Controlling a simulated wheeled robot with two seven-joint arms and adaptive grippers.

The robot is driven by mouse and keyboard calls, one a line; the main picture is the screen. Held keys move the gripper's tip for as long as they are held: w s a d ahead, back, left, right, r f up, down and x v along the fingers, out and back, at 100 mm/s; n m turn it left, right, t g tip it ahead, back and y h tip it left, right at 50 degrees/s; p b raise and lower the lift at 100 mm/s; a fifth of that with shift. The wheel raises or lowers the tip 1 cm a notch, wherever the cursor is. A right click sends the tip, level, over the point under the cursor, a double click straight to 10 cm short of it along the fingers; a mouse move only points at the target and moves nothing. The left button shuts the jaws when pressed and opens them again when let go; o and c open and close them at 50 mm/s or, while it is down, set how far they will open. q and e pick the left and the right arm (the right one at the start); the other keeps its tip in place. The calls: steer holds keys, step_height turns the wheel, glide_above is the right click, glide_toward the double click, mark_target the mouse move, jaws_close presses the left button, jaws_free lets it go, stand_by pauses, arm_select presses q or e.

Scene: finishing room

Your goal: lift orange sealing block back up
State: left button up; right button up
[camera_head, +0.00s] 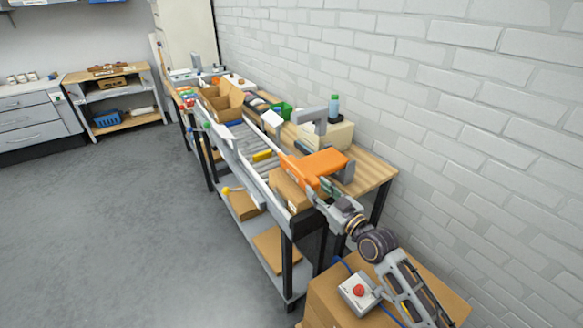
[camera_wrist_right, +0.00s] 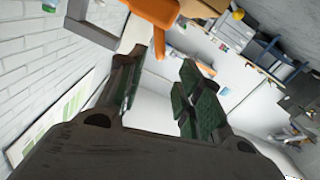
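The orange sealing block (camera_head: 322,163) sits above the near end of the roller conveyor (camera_head: 245,147), over a cardboard box (camera_head: 288,188). My right gripper (camera_head: 328,188) is just at the near side of the block. In the right wrist view, the gripper's two green-padded fingers (camera_wrist_right: 163,65) stand apart. The orange block (camera_wrist_right: 150,12) lies just beyond the fingertips, and a narrow orange part hangs down by the left finger's tip. I cannot tell if a finger touches it. My left gripper is not in view.
A beige machine body (camera_head: 330,134) with a grey arm stands behind the block, by the brick wall. An open carton (camera_head: 222,98) is farther along the conveyor. A red-button control box (camera_head: 359,291) sits on cartons at the near right. The floor at left is clear.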

mark_target(295, 166)
steer(key=shift+x, duration=0.8)
steer(key=x, duration=0.4)
steer(key=shift+w+a+r, duration=0.1)
steer(key=shift+w+a, duration=0.1)
steer(key=shift+w, duration=0.15)
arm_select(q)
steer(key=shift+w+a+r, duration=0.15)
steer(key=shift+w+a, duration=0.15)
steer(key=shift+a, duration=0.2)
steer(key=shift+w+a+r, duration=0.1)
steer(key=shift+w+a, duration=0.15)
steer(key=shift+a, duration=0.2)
arm_select(e)
steer(key=shift+x, duration=3.6)
jaws_close()
